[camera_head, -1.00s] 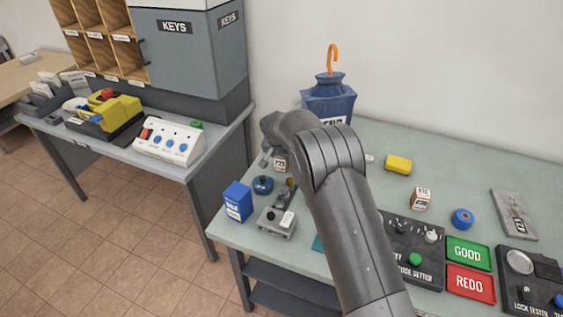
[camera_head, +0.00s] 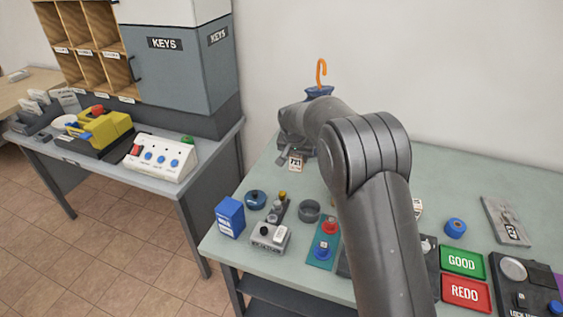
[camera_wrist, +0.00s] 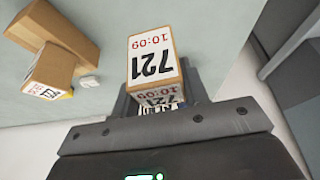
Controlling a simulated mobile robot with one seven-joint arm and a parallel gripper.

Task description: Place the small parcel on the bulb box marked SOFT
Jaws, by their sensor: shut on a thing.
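My gripper (camera_head: 286,157) is shut on a small brown parcel (camera_head: 296,164) with a white label reading 721. In the wrist view the parcel (camera_wrist: 152,55) fills the space ahead of the jaws and shows 721 and 10:09 on its label. The parcel is over the back left part of the green table, and it appears held above the top. No lettering SOFT can be read in any view. A blue box (camera_head: 230,217) with small white print stands at the table's front left corner; I cannot tell whether it is the bulb box.
A blue round pot (camera_head: 256,200), a grey device (camera_head: 270,238) and a grey ring (camera_head: 310,210) stand near the blue box. Another brown box (camera_wrist: 50,72) shows in the wrist view.

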